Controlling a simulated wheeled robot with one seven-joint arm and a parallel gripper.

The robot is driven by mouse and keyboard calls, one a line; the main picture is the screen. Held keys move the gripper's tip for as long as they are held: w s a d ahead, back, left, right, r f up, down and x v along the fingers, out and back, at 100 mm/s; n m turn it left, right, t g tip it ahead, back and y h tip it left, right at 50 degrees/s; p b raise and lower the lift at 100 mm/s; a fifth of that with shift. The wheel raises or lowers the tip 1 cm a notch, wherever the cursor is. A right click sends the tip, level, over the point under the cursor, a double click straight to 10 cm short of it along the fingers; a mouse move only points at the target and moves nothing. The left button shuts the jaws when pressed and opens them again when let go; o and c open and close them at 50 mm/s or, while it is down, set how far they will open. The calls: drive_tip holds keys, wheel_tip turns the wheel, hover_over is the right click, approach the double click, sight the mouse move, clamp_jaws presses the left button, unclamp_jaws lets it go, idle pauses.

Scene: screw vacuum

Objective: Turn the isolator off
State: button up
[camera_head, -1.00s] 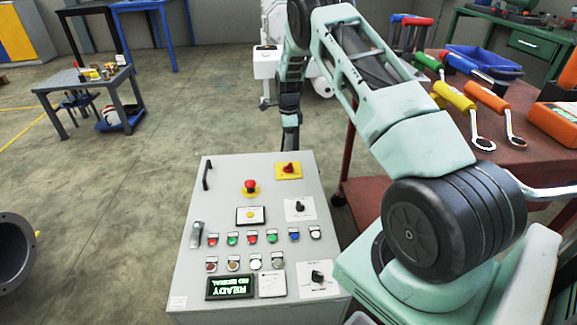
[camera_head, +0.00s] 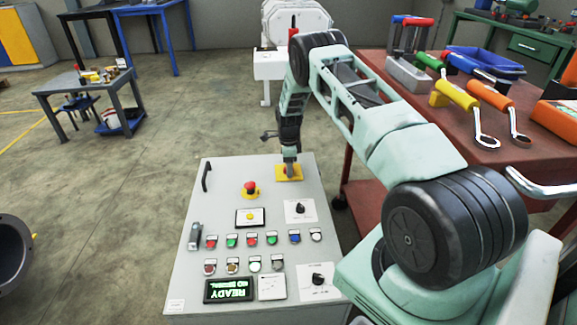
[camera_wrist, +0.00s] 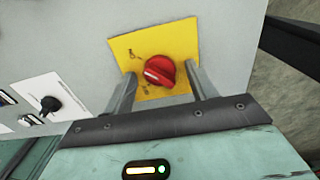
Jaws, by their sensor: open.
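The isolator is a red rotary knob (camera_wrist: 157,70) on a square yellow plate (camera_wrist: 125,47) with small markings. The plate also shows at the panel's upper right in the head view (camera_head: 281,177), where my gripper hides the knob. My gripper (camera_head: 289,167) is over the plate, pointing down. In the wrist view my gripper (camera_wrist: 162,76) is open, with one finger on each side of the red knob. The knob's pale pointer line points left. I cannot tell whether the fingers touch the knob.
The grey control panel (camera_head: 220,192) carries a red mushroom button (camera_head: 249,187), black rotary switches, several coloured buttons and a green display (camera_head: 229,289). A handle (camera_head: 206,176) stands up at its left. A red-brown tool table (camera_head: 440,165) is at the right. Open floor lies left.

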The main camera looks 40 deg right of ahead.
drive_tip(key=c, duration=1)
drive_tip(key=shift+n, duration=0.3)
drive_tip(key=n, duration=0.3)
drive_tip(key=shift+n, duration=0.4)
drive_tip(key=n, duration=0.9)
drive_tip(key=shift+p, duration=0.3)
drive_tip(key=shift+w+n, duration=0.1)
drive_tip(key=shift+n, duration=2.1)
